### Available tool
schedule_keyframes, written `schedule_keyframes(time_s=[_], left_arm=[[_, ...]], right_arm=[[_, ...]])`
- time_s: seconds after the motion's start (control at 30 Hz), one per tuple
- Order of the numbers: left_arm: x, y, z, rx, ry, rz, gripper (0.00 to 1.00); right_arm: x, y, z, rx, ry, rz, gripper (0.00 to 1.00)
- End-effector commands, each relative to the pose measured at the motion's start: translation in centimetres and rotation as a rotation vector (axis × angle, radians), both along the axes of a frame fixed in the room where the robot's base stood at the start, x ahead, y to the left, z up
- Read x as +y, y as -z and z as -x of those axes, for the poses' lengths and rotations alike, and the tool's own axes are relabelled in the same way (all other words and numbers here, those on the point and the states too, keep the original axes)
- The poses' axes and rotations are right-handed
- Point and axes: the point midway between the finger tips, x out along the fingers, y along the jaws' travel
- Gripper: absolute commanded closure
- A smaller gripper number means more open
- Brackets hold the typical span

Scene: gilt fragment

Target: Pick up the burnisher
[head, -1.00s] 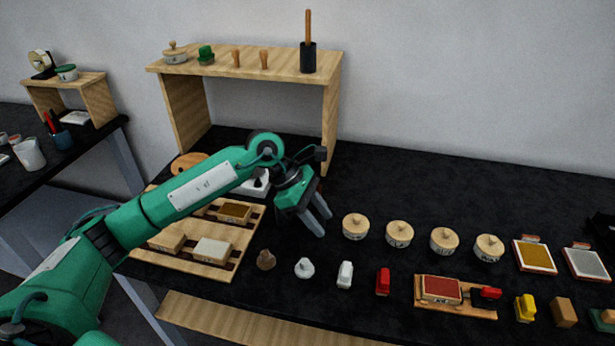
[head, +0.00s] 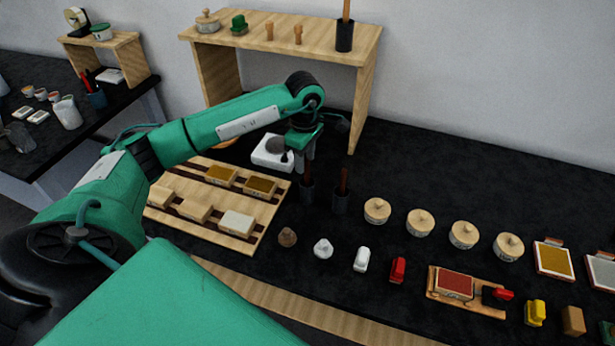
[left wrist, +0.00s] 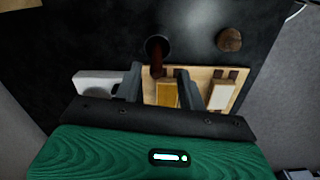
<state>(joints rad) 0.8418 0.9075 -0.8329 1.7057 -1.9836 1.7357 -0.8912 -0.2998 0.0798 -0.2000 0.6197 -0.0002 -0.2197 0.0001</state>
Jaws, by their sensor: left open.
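Two brown-handled tools stand upright in dark cups on the black table in the head view: a left one (head: 307,171) and a right one (head: 344,180). Either could be the burnisher; I cannot tell which. My left gripper (head: 304,162) is open and points down over the left cup (head: 308,193). In the left wrist view a brown handle (left wrist: 157,62) rises from a dark round cup and shows between the two spread fingers (left wrist: 157,82). I cannot see the fingers touching it. The right cup (head: 341,203) stands just beside. My right gripper is not in view.
A slatted wooden tray (head: 268,208) with several blocks lies left of the cups. A white dish (head: 268,153) sits behind the gripper. Several round wooden-lidded pots, the first one (head: 377,211), stand to the right. A wooden shelf (head: 290,45) rises behind. Small items line the front.

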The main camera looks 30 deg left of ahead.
Motion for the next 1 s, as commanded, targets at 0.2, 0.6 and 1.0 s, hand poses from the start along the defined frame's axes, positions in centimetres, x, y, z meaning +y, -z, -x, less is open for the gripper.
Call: schedule_keyframes(time_s=[0.2, 0.6, 1.0], left_arm=[[-0.2, 1.3, -0.2, 0.003, 0.0, 0.001, 0.59], [-0.2, 5.5, -0.6, -0.001, 0.001, 0.001, 0.59], [-0.2, 5.5, -0.6, -0.001, 0.001, 0.001, 1.0]], right_arm=[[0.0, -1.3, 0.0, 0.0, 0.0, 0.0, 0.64], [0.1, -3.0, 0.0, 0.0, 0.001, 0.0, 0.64], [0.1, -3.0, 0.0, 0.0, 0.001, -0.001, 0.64]])
